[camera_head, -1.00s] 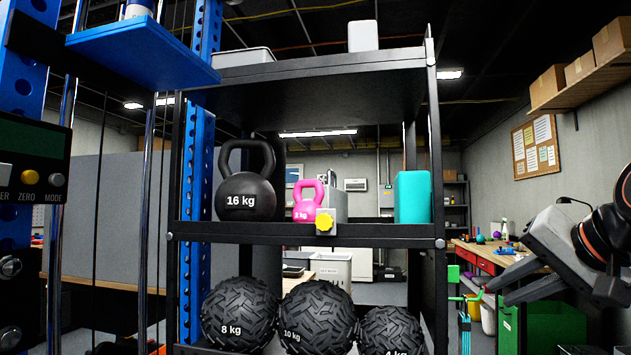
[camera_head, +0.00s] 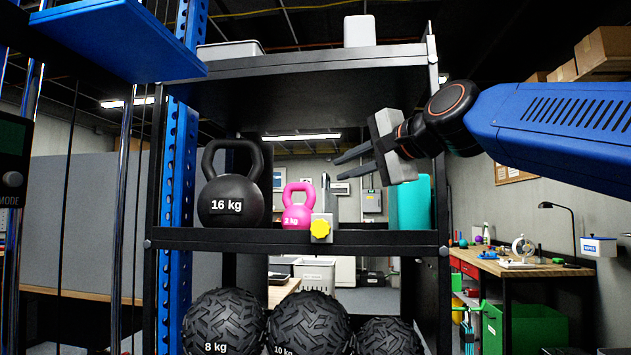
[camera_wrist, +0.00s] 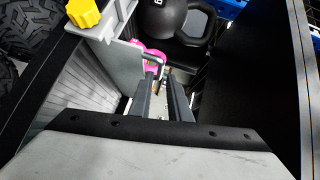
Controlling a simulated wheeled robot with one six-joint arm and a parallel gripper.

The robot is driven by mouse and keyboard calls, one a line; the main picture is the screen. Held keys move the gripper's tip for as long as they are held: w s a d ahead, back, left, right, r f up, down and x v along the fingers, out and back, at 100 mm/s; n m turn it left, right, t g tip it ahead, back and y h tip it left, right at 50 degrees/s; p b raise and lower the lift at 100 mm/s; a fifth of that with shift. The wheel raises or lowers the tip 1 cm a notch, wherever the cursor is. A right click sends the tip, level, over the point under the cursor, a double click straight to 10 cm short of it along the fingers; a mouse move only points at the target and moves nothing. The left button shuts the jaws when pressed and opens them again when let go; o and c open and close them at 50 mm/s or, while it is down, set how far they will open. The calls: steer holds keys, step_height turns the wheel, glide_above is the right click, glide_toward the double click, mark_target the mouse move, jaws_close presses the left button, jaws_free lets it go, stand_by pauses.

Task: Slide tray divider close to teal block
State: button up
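The tray divider (camera_head: 331,206) is a grey upright plate with a yellow knob (camera_head: 320,229) at its front, on the middle shelf. In the wrist view the divider (camera_wrist: 117,72) shows at the upper left. The teal block (camera_head: 414,203) stands at the right end of that shelf, partly behind my gripper, with a gap between it and the divider. My gripper (camera_head: 338,167) points left, in front of the block's upper part, its tips near and above the divider's top.
A pink kettlebell (camera_head: 297,207) stands close left of the divider, and a black 16 kg kettlebell (camera_head: 231,188) farther left. The upper shelf (camera_head: 320,62) lies above my gripper, and a shelf post (camera_head: 437,150) stands at the right. Textured balls (camera_head: 224,318) fill the shelf below.

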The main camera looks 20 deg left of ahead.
steer(key=x, duration=1.1)
steer(key=shift+a, duration=0.2)
steer(key=shift+w, duration=0.1)
steer(key=shift+c, duration=0.7)
jaws_close()
